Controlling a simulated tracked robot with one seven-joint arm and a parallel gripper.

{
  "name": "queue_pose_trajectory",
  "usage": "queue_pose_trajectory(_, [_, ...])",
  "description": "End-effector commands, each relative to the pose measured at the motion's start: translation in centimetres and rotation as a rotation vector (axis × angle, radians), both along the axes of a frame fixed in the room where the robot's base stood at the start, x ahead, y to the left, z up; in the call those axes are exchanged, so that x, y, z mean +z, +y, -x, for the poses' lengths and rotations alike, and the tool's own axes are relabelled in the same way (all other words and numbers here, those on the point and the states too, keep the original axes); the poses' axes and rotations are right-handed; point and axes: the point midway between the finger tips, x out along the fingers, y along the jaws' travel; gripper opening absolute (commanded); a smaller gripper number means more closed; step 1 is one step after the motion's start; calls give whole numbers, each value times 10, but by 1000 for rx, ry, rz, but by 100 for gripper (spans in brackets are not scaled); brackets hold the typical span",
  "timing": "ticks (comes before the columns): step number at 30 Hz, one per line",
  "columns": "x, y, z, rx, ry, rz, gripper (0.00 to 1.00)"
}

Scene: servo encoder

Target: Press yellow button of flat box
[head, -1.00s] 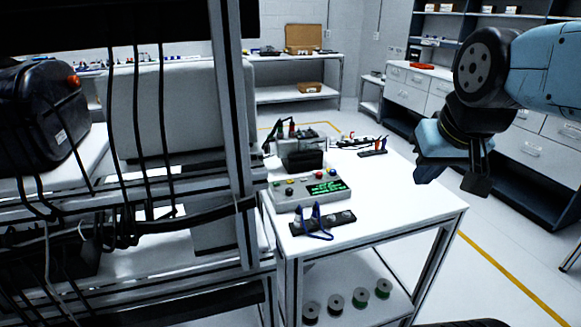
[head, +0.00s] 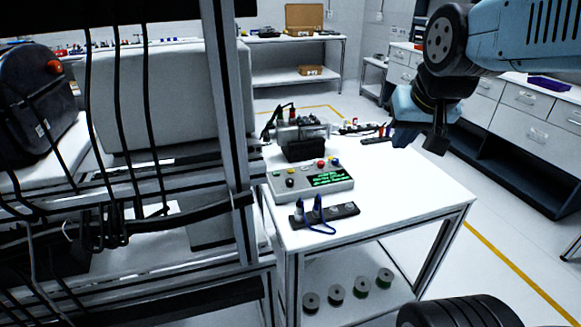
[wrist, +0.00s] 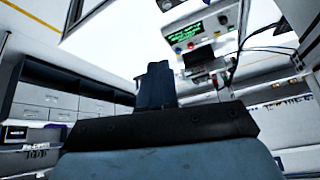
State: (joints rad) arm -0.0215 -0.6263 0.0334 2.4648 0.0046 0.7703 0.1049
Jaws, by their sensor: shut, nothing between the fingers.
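The flat box (head: 333,187) is a pale grey control box with a green-lit display and several small coloured buttons. It lies on a white table in the head view. The box also shows upside down in the wrist view (wrist: 208,31), beyond the fingers. My gripper (head: 404,140) is shut and empty, in the air to the right of the box and apart from it. Its closed fingers (wrist: 156,83) show in the wrist view.
A dark block with a device (head: 305,148) stands behind the box. A black strip with blue cable (head: 325,215) lies in front. A metal post (head: 228,130) and hanging cables stand left of the table. The table's right part (head: 420,190) is clear.

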Motion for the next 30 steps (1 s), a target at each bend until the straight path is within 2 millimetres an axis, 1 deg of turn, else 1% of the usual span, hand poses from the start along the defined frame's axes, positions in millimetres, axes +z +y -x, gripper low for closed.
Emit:
queue_pose_trajectory(1, [-3,6,-18,-8,-4,-12,0])
queue_pose_trajectory(6, [-13,30,-75,-46,-46,-68,0])
queue_pose_trajectory(11, [-28,58,-126,-78,-82,-132,0])
queue_pose_trajectory(12, [-33,65,-138,-87,-89,-150,0])
queue_pose_trajectory(14, [-41,76,-156,-99,-100,-177,0])
queue_pose_trajectory(18, [-63,105,-195,-125,-122,-248,0])
queue_pose_trajectory(24, [-99,148,-242,-162,-144,-356,0])
queue_pose_trajectory(27, [-115,167,-258,-176,-152,-403,0])
queue_pose_trajectory(30, [-128,179,-269,-192,-156,-438,0])
